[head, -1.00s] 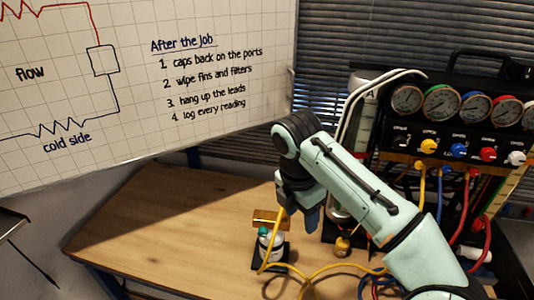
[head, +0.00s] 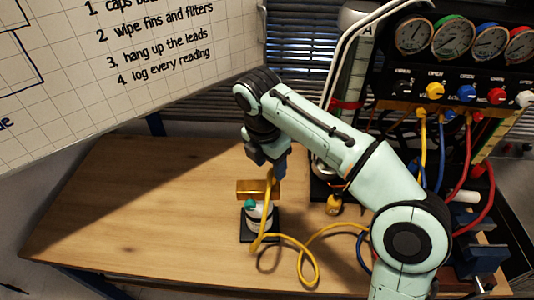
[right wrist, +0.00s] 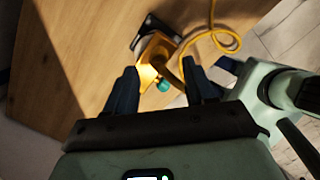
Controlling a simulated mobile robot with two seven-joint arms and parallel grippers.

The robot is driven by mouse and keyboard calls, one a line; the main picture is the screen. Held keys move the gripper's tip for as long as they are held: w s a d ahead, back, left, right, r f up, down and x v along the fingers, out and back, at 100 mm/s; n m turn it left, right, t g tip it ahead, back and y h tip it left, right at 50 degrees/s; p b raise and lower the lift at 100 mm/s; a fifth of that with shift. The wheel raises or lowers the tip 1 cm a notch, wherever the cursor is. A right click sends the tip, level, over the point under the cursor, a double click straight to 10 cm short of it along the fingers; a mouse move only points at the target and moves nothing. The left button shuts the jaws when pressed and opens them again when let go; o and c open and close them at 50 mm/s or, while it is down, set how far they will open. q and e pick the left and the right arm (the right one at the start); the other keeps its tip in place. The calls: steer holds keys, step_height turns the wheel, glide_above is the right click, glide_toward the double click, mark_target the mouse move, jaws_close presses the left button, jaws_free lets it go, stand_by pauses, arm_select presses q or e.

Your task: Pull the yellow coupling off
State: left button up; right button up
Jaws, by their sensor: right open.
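A brass-coloured block (head: 258,189) sits on a small white fixture (head: 258,213) with a teal knob (head: 250,204), on a dark base on the wooden table. The yellow coupling cannot be made out clearly at that end. In the right wrist view the block (right wrist: 157,50) and teal knob (right wrist: 163,86) show between the open fingers of the right gripper (right wrist: 163,85), with the yellow hose (right wrist: 187,50) curving away at right. Contact cannot be told. My left gripper is out of view.
A gauge panel (head: 462,92) with coloured knobs and hoses stands at the right. A small yellow fitting (head: 333,205) is right of the fixture. The yellow hose loops over the table's front right. The table's left (head: 130,210) is clear. A whiteboard (head: 160,70) hangs behind.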

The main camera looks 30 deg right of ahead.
mark_target(271, 170)
steer(key=f, duration=0.3)
steer(key=f+b, duration=0.1)
steer(key=f, duration=0.1)
steer(key=shift+w+d, duration=0.15)
steer(key=shift+d, duration=0.2)
jaws_close()
